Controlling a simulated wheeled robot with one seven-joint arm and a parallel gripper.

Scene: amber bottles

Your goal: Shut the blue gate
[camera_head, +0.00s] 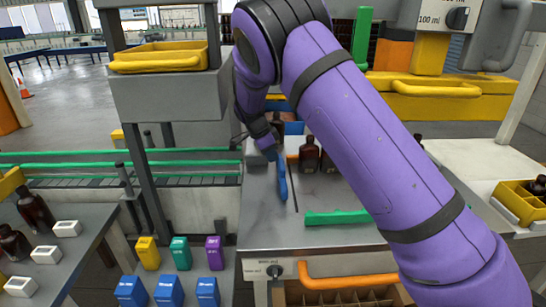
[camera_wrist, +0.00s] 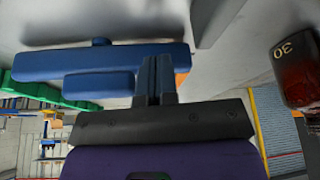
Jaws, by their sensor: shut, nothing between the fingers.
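The blue gate (camera_head: 282,180) shows as a narrow blue bar, nearly end-on, on the grey worktop in the head view. In the wrist view the blue gate (camera_wrist: 85,62) is a long bar with a shorter blue block along it, reaching behind my fingertips. My gripper (camera_wrist: 155,72) is shut and empty, right by the right end of the bar; I cannot tell whether they touch. In the head view my gripper (camera_head: 270,146) is small and dark, just above the far end of the gate.
Amber bottles (camera_head: 309,156) stand just right of the gate, and one (camera_wrist: 298,72) shows close by in the wrist view. A green bar (camera_head: 337,217) lies near the worktop's front. An orange handle (camera_head: 345,281) is below. A conveyor (camera_head: 190,168) runs at left.

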